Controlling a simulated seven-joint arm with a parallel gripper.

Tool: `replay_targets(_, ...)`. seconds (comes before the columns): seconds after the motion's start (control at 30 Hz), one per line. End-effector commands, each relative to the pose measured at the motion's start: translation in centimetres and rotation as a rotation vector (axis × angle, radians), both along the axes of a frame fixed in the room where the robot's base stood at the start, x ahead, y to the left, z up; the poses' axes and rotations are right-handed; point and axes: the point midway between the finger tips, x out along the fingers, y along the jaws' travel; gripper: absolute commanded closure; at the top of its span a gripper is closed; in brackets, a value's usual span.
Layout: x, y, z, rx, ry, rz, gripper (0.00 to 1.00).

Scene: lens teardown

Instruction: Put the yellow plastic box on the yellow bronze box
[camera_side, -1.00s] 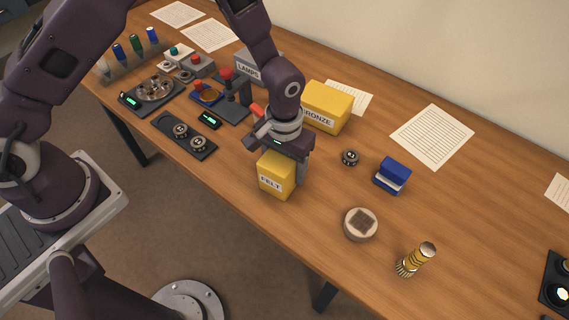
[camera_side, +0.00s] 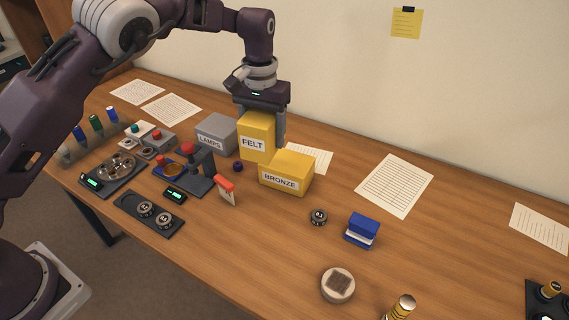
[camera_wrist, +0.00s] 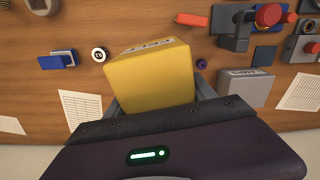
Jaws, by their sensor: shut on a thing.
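My gripper (camera_side: 262,120) is shut on a yellow box labelled FELT (camera_side: 256,143) and holds it upright above the table. No box in view reads plastic. A yellow box labelled BRONZE (camera_side: 287,173) stands on the table, just right of and below the held box in the side view. I cannot tell whether the two touch. In the wrist view the held yellow box (camera_wrist: 150,78) fills the space between the fingers (camera_wrist: 160,92). Its label is seen at a steep angle. I cannot make out the bronze box there.
A grey box labelled LAMPS (camera_side: 216,134) stands close on the left. A red-handled stand (camera_side: 196,170) and an orange-topped piece (camera_side: 226,189) are in front. A small dark knob (camera_side: 238,167) lies nearby. A blue block (camera_side: 362,230) and round pieces are to the right.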

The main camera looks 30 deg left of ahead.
Motion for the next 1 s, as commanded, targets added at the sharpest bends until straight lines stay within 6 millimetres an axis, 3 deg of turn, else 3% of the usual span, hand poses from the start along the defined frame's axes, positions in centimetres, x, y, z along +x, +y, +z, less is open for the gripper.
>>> replay_targets(0.1,2.2,0.3,1.7,-0.001,-0.012,-0.080,0.98)
replay_targets(0.23,2.9,0.1,2.5,-0.004,-0.011,-0.143,0.98)
replay_targets(0.43,2.9,0.1,-1.7,-0.005,-0.006,-0.156,0.98)
replay_targets(0.77,2.9,0.1,-6.8,-0.003,-0.009,-0.155,0.98)
replay_targets(1.0,3.0,0.1,-7.2,-0.005,-0.012,-0.154,0.98)
